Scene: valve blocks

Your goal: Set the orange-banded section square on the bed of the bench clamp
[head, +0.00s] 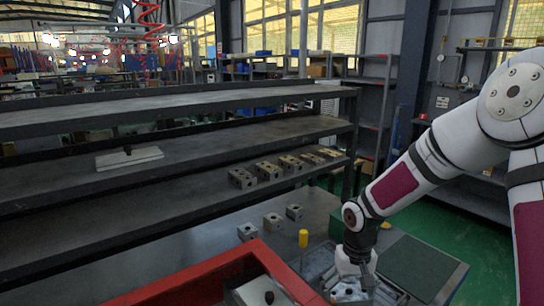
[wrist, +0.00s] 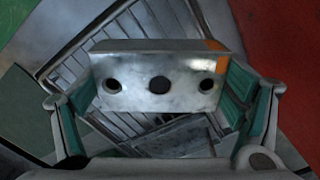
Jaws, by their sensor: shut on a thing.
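The orange-banded section (wrist: 158,82) is a grey metal block with three dark holes in its face and an orange band at its right end. My gripper (wrist: 160,100) is shut on it, with green-padded fingers at its two ends. In the head view the block (head: 347,292) shows under my gripper (head: 355,275), low at the front of the bench. Below the block is a grey ribbed metal fixture (wrist: 75,72), which seems to be the bench clamp. The block appears turned relative to its ribs. Whether the block touches the fixture I cannot tell.
A red-walled tray (head: 200,282) stands left of the gripper. A dark green mat (head: 418,262) lies to the right. Several blocks stand on the bench (head: 273,222) and lower shelf (head: 242,178).

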